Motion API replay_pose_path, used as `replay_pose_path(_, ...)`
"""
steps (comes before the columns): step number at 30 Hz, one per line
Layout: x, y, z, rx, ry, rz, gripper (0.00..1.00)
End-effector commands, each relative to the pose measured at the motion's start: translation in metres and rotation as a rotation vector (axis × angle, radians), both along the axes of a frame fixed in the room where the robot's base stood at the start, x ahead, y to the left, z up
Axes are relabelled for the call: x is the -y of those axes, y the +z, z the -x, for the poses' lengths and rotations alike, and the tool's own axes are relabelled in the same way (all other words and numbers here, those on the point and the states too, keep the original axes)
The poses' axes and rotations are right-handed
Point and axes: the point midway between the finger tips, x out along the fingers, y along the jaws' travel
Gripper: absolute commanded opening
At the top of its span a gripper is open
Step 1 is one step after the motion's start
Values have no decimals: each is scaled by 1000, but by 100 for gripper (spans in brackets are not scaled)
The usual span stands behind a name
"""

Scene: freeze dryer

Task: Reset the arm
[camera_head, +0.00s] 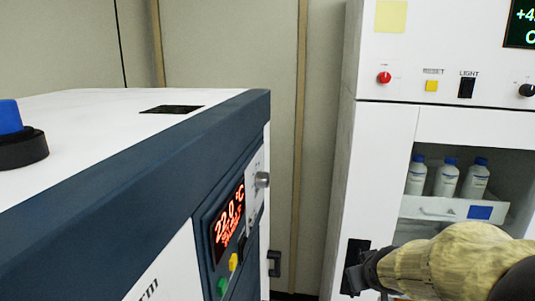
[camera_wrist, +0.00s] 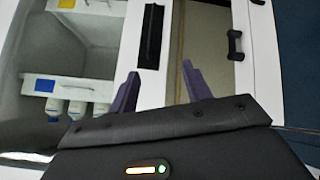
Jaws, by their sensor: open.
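My gripper (camera_wrist: 158,88) shows in the wrist view with its two dark purple fingers spread apart and nothing between them. Beyond the fingers is the front of a white cabinet with a long black handle (camera_wrist: 151,38). In the head view my arm comes in from the lower right, and its dark end (camera_head: 362,272) is in front of the white cabinet (camera_head: 390,130). The fingertips cannot be made out clearly there.
Several white bottles (camera_head: 446,180) with blue caps stand in a drawer (camera_head: 425,208) inside the cabinet. A white and dark blue machine (camera_head: 100,115) with a red display (camera_head: 229,222) fills the left. A blue and black knob (camera_head: 20,140) is on its top. A narrow gap separates both.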

Motion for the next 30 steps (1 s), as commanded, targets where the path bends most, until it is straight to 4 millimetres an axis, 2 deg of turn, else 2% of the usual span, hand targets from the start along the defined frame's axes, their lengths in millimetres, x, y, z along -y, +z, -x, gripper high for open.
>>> replay_pose_path(1,-15,-24,19,-83,-14,-40,49)
replay_pose_path(4,-39,-63,59,-244,-55,-115,49)
replay_pose_path(7,-59,-90,97,-381,-92,-172,49)
replay_pose_path(10,-71,-103,121,-466,-115,-205,49)
replay_pose_path(13,-75,-107,130,-496,-124,-217,49)
replay_pose_path(26,-75,-106,129,-492,-123,-217,49)
replay_pose_path(28,-75,-106,129,-492,-123,-217,37)
replay_pose_path(30,-75,-106,129,-491,-122,-217,36)
